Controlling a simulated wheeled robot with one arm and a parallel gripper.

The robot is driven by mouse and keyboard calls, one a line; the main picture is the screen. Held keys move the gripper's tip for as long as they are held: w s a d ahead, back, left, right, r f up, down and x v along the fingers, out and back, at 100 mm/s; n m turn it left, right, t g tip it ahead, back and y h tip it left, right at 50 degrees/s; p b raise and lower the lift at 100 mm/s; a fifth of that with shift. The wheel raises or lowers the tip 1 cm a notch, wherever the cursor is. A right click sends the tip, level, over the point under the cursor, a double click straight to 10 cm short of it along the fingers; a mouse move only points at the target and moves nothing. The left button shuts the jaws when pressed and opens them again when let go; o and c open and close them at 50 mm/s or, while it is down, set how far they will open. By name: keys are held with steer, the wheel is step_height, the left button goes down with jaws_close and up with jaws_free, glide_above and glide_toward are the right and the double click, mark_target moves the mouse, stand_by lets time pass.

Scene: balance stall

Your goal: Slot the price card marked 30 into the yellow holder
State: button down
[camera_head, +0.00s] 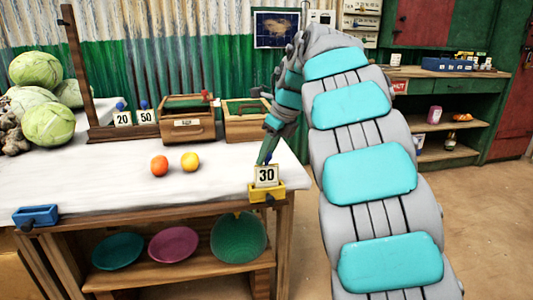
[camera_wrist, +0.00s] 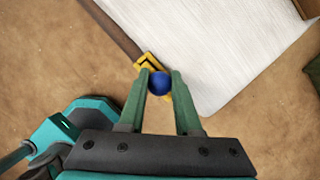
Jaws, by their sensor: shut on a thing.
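The price card marked 30 (camera_head: 266,175) stands upright at the yellow holder (camera_head: 266,192) on the table's front right corner. The card's lower edge meets the holder's top; I cannot tell how deep it sits in the slot. My gripper (camera_wrist: 161,77) is shut on the card's blue knob (camera_wrist: 159,84), which shows between the green fingers in the wrist view. Parts of the yellow holder (camera_wrist: 149,63) show just beyond the fingertips.
Cards marked 20 (camera_head: 122,118) and 50 (camera_head: 146,116) stand at the back by wooden crates (camera_head: 187,131). An orange ball (camera_head: 159,166) and a yellow one (camera_head: 190,161) lie mid-table. A blue holder (camera_head: 36,215) is at the front left edge. Cabbages (camera_head: 49,124) are at the left.

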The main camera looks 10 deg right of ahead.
jaws_free()
stand_by(0.6)
steer(key=shift+r+p, duration=1.65)
steer(key=shift+r, duration=1.8)
